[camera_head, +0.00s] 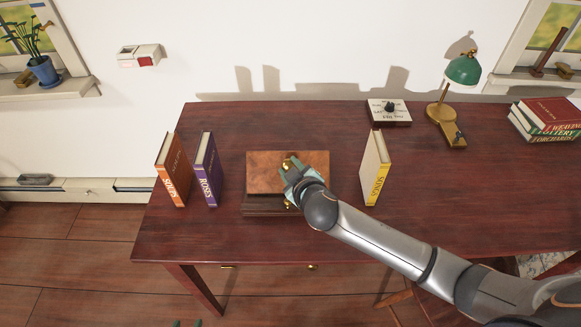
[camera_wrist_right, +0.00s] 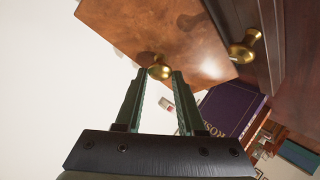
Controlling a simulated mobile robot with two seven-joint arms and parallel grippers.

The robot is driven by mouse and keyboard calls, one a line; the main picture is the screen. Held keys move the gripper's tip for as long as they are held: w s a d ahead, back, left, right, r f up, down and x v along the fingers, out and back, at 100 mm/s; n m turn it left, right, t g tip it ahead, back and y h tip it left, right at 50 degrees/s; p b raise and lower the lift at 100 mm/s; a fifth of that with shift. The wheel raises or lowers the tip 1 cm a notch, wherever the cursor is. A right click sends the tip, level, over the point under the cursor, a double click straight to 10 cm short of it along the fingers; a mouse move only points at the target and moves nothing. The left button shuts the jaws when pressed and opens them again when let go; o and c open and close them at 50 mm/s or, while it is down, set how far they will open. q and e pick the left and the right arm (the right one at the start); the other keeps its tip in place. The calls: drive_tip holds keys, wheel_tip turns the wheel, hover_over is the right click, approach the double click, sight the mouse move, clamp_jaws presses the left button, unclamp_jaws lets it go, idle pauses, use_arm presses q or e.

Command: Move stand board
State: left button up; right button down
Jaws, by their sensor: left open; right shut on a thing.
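The stand board (camera_head: 262,170) is a copper-brown panel above a dark wooden ledge (camera_head: 262,206), near the middle of the desk. It has brass knobs, and one knob shows on the panel in the right wrist view (camera_wrist_right: 159,72). My right gripper (camera_head: 291,168) is at the front of the board and covers part of its right half. Its green fingers (camera_wrist_right: 157,78) are shut on the brass knob. Only the green fingertips of my left gripper (camera_head: 187,323) show at the bottom edge of the head view; they are apart and empty, away from the desk.
An orange book (camera_head: 173,170) and a purple book (camera_head: 206,170) stand left of the board. A yellow book (camera_head: 376,168) stands right of it. A sign block (camera_head: 388,113), a green lamp (camera_head: 462,70) and stacked books (camera_head: 547,118) are further right. The desk (camera_head: 225,120) is clear behind the board.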

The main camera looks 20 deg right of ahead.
drive_tip(key=shift+f, duration=0.1)
idle(0.5)
drive_tip(key=c, duration=0.5)
unclamp_jaws()
drive_tip(key=v, duration=1.2)
drive_tip(key=shift+s+p, duration=0.25)
drive_tip(key=shift+p, duration=0.05)
drive_tip(key=shift+c, duration=0.2)
